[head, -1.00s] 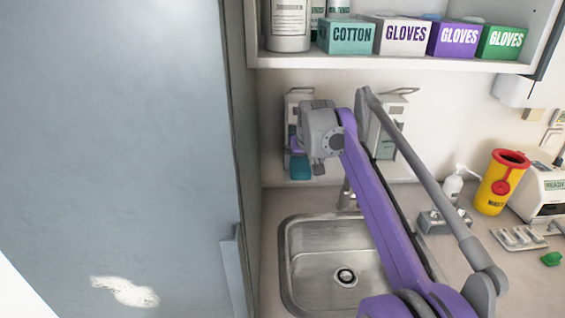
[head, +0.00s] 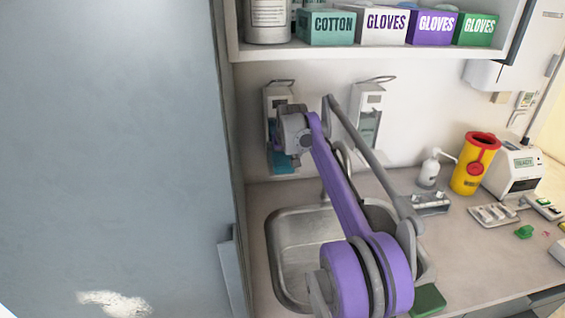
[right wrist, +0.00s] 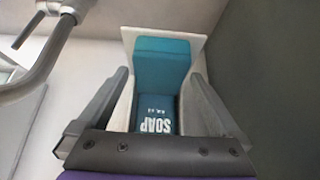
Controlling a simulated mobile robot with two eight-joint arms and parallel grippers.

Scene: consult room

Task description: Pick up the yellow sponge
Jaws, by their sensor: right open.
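I see no yellow sponge in either view. A dark green flat pad (head: 428,299), possibly a sponge, lies at the front right corner of the steel sink (head: 285,245), partly behind my arm. My right gripper (right wrist: 160,76) is open and empty in the right wrist view. Its fingers stand on either side of a teal soap dispenser (right wrist: 162,62) on the wall; I cannot tell whether they touch it. In the head view the gripper's fingers are mostly hidden at the left dispenser (head: 280,160). My left gripper is not in view.
A tall grey-blue cabinet (head: 110,150) fills the left. A shelf (head: 380,52) with glove and cotton boxes hangs above. The faucet (head: 343,160) is close to my arm. A yellow sharps bin (head: 468,175), pump bottle (head: 430,170) and blister packs (head: 493,214) stand right on the counter.

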